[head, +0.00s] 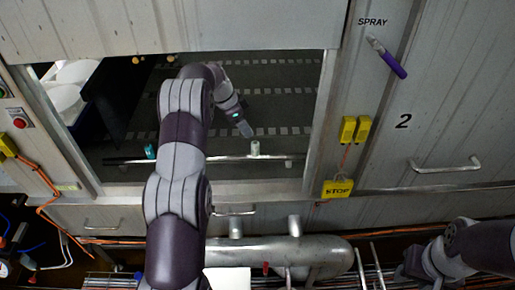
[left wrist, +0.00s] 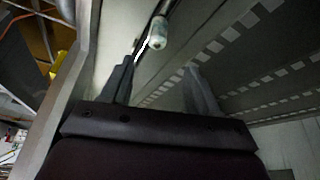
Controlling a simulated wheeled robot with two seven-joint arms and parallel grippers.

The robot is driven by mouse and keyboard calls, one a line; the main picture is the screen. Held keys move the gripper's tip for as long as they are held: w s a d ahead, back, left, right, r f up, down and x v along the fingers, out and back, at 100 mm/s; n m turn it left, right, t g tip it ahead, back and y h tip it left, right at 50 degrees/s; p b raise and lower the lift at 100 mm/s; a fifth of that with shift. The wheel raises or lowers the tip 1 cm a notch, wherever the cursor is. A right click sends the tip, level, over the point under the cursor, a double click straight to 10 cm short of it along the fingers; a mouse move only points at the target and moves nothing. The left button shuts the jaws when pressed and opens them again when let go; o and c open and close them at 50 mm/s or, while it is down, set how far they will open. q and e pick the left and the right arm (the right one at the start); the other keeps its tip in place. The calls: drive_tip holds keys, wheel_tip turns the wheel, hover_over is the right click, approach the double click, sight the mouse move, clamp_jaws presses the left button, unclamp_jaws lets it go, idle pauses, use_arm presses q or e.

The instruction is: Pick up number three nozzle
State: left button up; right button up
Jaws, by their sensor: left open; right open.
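My left arm reaches through the opening in the metal panel, and its gripper (head: 243,128) is open above the horizontal rail (head: 215,158). A small pale green-white nozzle (head: 255,148) is on the rail just below and right of the gripper. A teal nozzle (head: 150,152) is farther left, beside my arm. In the left wrist view, one pale nozzle (left wrist: 157,33) shows beyond the open fingers (left wrist: 159,64), roughly between their tips and not touching them. No number is readable on either nozzle. My right arm shows at lower right; I cannot make out its gripper.
The opening's metal frame (head: 312,150) surrounds my left arm. White round tubs (head: 72,74) stand at its left. A yellow STOP tag (head: 337,188), handle (head: 445,165) and purple-handled spray tool (head: 388,60) are at right. A large pipe (head: 300,254) runs below.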

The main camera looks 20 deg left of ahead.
sight(253, 143)
use_arm(q)
drive_tip(key=b+x, duration=0.1)
drive_tip(key=x, duration=0.1)
drive_tip(key=b+x, duration=0.2)
drive_tip(key=x, duration=0.1)
drive_tip(key=b+x, duration=0.2)
drive_tip(key=x, duration=0.1)
drive_tip(key=shift+a+f, duration=0.15)
drive_tip(key=shift+a, duration=0.25)
drive_tip(key=shift+d+f+b, duration=0.2)
drive_tip(key=shift+f+b, duration=0.05)
drive_tip(key=shift+b, duration=0.3)
drive_tip(key=shift+d+f+b, duration=0.3)
drive_tip(key=shift+f+b, duration=0.3)
drive_tip(key=shift+b, duration=0.25)
drive_tip(key=shift+p+x, duration=0.6)
drive_tip(key=shift+x, duration=0.4)
drive_tip(key=shift+w+d+f, duration=0.1)
drive_tip(key=shift+d+f, duration=0.15)
drive_tip(key=shift+f, duration=0.05)
drive_tip(key=shift+r, duration=0.1)
drive_tip(key=c, duration=1)
